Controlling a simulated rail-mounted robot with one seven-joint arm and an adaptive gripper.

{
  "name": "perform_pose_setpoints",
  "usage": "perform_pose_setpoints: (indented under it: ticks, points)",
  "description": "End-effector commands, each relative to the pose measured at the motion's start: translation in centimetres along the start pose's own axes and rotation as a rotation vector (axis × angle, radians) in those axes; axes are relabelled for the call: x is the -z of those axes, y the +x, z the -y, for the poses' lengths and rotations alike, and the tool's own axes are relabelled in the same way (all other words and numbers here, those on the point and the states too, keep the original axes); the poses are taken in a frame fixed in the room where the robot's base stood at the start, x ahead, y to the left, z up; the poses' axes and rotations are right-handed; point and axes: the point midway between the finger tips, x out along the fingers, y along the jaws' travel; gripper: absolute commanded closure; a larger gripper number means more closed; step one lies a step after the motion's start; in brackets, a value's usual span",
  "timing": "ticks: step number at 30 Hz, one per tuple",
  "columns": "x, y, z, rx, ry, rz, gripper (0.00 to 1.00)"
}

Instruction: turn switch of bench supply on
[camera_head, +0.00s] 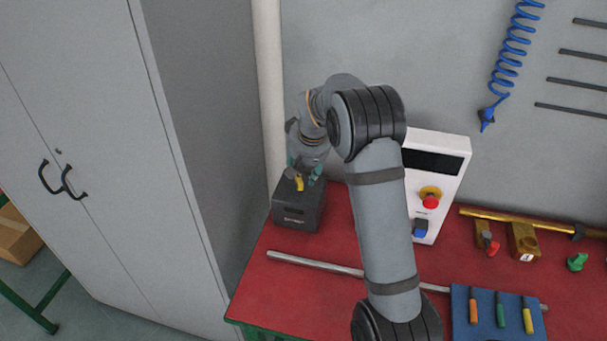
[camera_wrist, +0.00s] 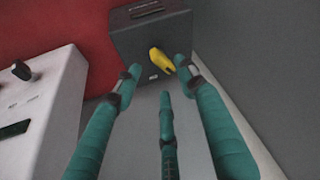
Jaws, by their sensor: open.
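A dark grey box (camera_head: 297,213) with a yellow switch lever (camera_head: 299,184) on its top stands at the back left of the red bench; I take it to be the bench supply. In the wrist view the box (camera_wrist: 150,38) and the yellow lever (camera_wrist: 160,62) are close ahead. My gripper (camera_head: 305,174) is above the box. Its teal fingers (camera_wrist: 160,78) are spread, with the lever showing between their tips. I cannot tell whether any finger touches the lever. The lever points obliquely across the box face in the wrist view.
A white unit (camera_head: 437,165) with a dark display and a red button stands to the right, partly behind my arm. A grey rod (camera_head: 315,264) lies on the red bench (camera_head: 265,295). A pale pipe (camera_head: 269,90) and grey cabinet (camera_head: 90,140) are at left.

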Motion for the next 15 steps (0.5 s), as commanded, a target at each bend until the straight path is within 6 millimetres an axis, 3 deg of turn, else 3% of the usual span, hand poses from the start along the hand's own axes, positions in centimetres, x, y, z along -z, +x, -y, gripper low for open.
perform_pose_setpoints:
  ticks: [6,15]
  points:
    - [0.0,3.6,0.0,0.0,0.0,0.002,0.59]
    - [0.1,5.5,0.0,0.0,0.001,-0.001,0.59]
